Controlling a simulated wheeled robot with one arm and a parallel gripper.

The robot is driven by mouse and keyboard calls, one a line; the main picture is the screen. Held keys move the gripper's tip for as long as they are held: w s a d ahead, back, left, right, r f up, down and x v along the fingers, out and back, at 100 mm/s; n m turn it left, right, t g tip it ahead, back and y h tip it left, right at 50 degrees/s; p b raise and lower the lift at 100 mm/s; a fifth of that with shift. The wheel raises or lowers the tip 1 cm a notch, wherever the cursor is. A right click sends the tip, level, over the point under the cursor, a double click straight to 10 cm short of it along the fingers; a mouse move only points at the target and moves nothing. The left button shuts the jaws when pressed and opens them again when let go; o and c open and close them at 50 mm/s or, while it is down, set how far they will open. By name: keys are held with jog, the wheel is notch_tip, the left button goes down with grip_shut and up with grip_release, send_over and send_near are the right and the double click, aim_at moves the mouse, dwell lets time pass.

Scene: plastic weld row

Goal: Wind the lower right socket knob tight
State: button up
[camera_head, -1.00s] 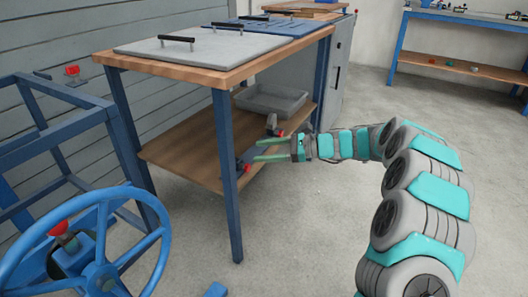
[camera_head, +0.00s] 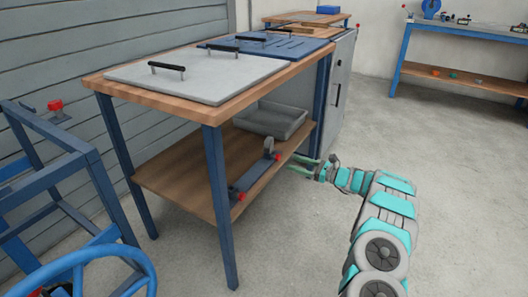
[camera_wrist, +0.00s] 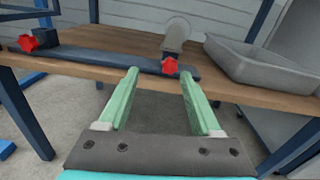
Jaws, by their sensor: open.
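A dark blue bar (camera_head: 255,174) lies along the front edge of the lower wooden shelf, with a red knob at each end. The right knob (camera_head: 277,156) shows in the wrist view as a red star-shaped knob (camera_wrist: 170,66), just beyond my fingertips and nearer the right finger. The left knob (camera_head: 240,196) also shows in the wrist view (camera_wrist: 28,43). A grey rounded piece (camera_wrist: 177,34) stands behind the right knob. My gripper (camera_head: 297,163) is open and empty, its green fingers (camera_wrist: 160,72) pointing at the shelf edge. I cannot see contact with the knob.
A grey tray (camera_head: 272,120) sits on the lower shelf (camera_head: 185,180) behind the bar. Blue table legs (camera_head: 220,210) flank the shelf. A blue handwheel (camera_head: 90,270) and frame stand at the left. Open floor lies to the right.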

aim_at(280, 157)
jog(key=shift+w+a+f, duration=0.25)
jog(key=shift+w+a, duration=1)
jog(key=shift+w, duration=0.2)
jog(key=shift+w+a+f, duration=0.2)
jog(key=shift+w+a, duration=1.05)
jog(key=shift+w, duration=0.15)
grip_shut()
